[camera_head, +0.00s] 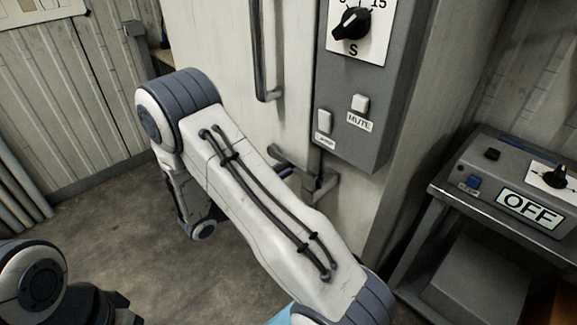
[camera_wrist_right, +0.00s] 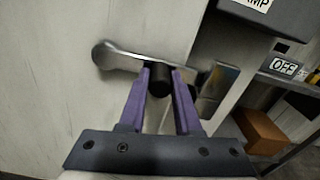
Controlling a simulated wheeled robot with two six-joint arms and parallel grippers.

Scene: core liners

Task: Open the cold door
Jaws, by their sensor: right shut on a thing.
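The cold door (camera_head: 215,45) is a pale, worn panel with a tall vertical grey handle (camera_head: 262,60). A metal latch lever (camera_wrist_right: 122,60) lies across the door near its right edge in the right wrist view. My right gripper (camera_wrist_right: 160,80) has its two purple fingers shut on the dark round part of this lever. I cannot tell whether the door stands slightly ajar.
A grey control box (camera_head: 365,110) with a dial and a MUTE button hangs right of the door. A grey console (camera_head: 480,175) marked OFF stands on a metal stand at right. A brown box (camera_wrist_right: 262,132) sits under it. Bare floor (camera_head: 120,245) lies at left.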

